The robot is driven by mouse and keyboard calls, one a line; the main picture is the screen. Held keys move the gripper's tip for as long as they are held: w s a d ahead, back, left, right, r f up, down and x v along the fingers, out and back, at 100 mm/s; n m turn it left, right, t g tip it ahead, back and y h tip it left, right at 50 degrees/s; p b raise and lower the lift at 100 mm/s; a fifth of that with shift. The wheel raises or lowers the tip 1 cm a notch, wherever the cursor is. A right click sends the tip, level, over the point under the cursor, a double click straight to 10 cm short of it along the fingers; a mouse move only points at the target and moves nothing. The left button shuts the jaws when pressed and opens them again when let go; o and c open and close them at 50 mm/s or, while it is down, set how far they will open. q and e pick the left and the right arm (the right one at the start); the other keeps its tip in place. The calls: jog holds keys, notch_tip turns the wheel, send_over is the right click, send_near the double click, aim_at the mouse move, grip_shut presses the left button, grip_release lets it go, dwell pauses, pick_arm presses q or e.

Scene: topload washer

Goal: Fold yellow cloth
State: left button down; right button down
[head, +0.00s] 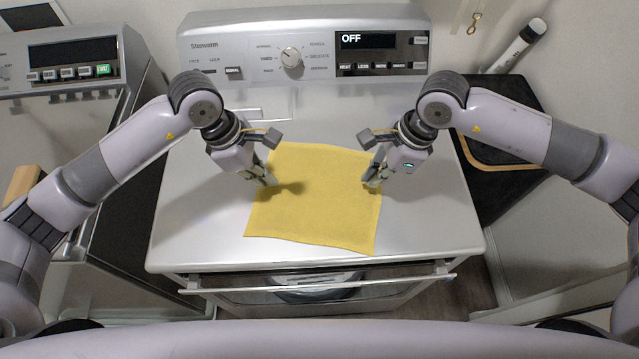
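A yellow cloth (316,208) lies spread out, roughly square and slightly turned, on the silver machine top (200,225). My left gripper (268,181) points down at the cloth's left edge, about midway along it. My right gripper (374,184) points down at the cloth's right edge, at about the same height. The fingertips of both are small in the picture, and I cannot tell whether either one grips the cloth edge. The cloth looks flat, with its near edge slightly wavy.
A control panel (303,58) with a knob (292,57) and an "OFF" display (369,40) rises behind the cloth. Another appliance with a green button (103,70) stands at the left. A black surface (507,175) is at the right. The machine top in front of the cloth is clear.

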pick_arm(q)
jog(key=shift+r+p, duration=0.4)
jog(key=shift+r, duration=0.35)
pick_arm(e)
jog(key=shift+r, duration=0.75)
pick_arm(q)
jog(key=c, duration=1.2)
grip_release()
pick_arm(e)
jog(key=c, duration=2.4)
grip_release()
jog(key=c, duration=1.2)
grip_release()
pick_arm(q)
jog(key=shift+c, duration=0.4)
pick_arm(e)
jog(key=shift+c, duration=0.4)
